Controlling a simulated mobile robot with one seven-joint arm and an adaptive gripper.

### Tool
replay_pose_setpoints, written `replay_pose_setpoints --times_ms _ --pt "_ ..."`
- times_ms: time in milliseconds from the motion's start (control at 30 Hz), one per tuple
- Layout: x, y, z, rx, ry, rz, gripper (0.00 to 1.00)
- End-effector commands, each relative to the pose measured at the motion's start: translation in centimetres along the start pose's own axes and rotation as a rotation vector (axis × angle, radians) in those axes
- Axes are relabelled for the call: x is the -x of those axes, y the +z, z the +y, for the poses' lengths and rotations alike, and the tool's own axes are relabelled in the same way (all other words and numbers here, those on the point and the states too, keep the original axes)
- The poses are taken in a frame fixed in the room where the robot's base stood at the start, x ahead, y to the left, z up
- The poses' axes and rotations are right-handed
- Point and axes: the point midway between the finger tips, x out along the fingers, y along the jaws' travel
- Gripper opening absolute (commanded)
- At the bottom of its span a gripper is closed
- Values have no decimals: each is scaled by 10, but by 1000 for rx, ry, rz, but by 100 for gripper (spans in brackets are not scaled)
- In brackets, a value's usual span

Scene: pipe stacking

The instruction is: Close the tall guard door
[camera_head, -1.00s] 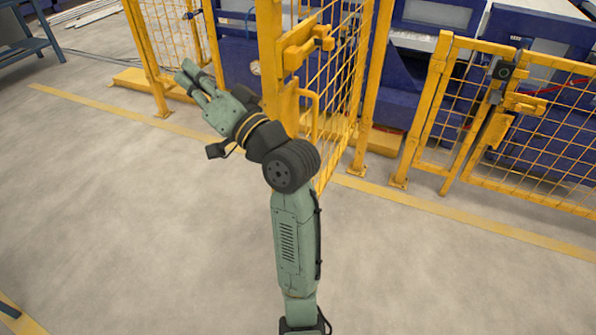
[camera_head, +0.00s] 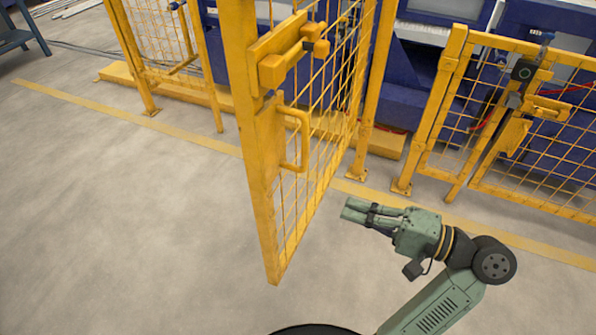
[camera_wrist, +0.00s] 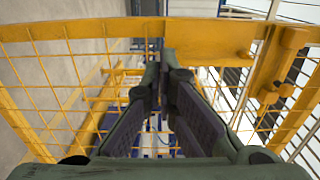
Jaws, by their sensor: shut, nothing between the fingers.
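The tall guard door (camera_head: 262,190) is a yellow frame with wire mesh. It stands open in the head view, jutting toward me from the post (camera_head: 368,100) on its right. Its latch block (camera_head: 285,62) and pull handle (camera_head: 302,140) are on the free edge. My gripper (camera_head: 347,210) is shut and empty, to the right of the door in the head view, with its fingers pointing left toward the door. In the wrist view the shut fingers (camera_wrist: 160,65) point at yellow bars and mesh (camera_wrist: 70,75). I cannot tell whether they touch it.
A fixed fence panel (camera_head: 155,40) stands at the left, and a lower yellow gate (camera_head: 530,130) at the right. Blue machines (camera_head: 430,75) lie behind the fence. The grey floor (camera_head: 120,220) in front is clear, crossed by a yellow line (camera_head: 190,138).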

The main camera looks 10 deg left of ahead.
Motion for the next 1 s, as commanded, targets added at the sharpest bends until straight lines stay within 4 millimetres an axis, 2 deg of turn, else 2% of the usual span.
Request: replay_pose_setpoints --times_ms 167,500,700,833,1000 --pt "-14 1 0 -2 0 -2 0" --pt "-84 2 -1 -1 1 -5 0" --pt "-119 1 -2 -1 0 -3 0" --pt "-132 0 -1 -1 0 -1 0" --pt "-140 0 0 1 0 0 0"
